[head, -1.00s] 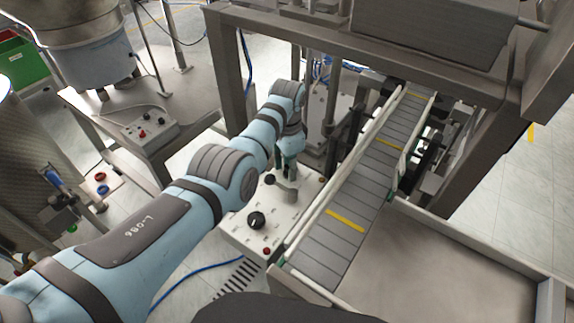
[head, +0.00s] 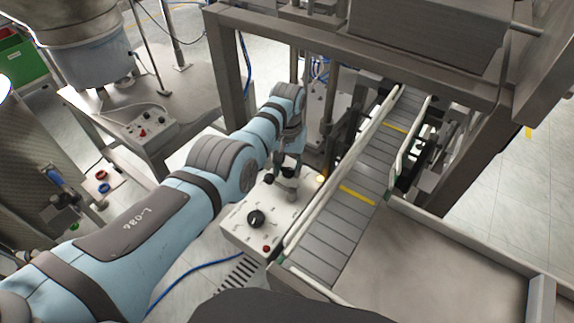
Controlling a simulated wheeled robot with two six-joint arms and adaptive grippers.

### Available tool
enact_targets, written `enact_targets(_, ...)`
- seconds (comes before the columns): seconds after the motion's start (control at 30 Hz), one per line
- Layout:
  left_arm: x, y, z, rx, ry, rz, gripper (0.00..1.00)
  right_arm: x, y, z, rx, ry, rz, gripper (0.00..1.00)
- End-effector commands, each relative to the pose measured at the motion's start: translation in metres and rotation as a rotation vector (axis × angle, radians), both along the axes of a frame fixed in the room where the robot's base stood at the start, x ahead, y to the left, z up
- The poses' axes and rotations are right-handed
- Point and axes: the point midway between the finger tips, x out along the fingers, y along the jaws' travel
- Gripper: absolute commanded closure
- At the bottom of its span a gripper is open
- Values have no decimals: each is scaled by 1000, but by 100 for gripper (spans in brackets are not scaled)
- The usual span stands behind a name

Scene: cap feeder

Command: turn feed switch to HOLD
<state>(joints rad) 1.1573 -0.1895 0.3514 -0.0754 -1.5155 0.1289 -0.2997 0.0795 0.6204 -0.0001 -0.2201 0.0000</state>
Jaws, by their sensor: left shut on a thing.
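A white control box (head: 236,228) stands left of the conveyor. It carries a large black knob (head: 256,219), a red button (head: 266,249) and a smaller black knob (head: 269,178). My left gripper (head: 286,187) points down at the back of this box. It is shut on what seems to be the feed switch, which the fingers and arm mostly hide. The labels are too small to read, so I cannot tell the switch's setting. A small lamp (head: 320,178) glows yellow at the box's right edge. My right gripper is not in view.
The conveyor belt (head: 335,225) with yellow stripes and pale side rails runs close along the box's right. A metal frame post (head: 226,75) stands behind. A metal tray (head: 450,265) lies at right. A second control box (head: 150,127) sits on the left table.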

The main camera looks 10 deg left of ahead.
Motion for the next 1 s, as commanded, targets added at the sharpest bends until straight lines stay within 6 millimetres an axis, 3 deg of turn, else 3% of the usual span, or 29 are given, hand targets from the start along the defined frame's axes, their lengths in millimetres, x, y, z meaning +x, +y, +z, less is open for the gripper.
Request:
enact_targets(0.33, -1, -1, -1, -1, 3, 166, 93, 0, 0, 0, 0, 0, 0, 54)
enact_targets(0.9, 0, -1, -1, 0, 2, 200, 93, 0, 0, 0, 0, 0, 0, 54)
enact_targets(0.93, 0, -1, -1, 0, 1, 200, 60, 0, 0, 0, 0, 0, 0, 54)
enact_targets(1.0, 0, -1, -1, 0, 1, 200, 49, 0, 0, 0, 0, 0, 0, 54)
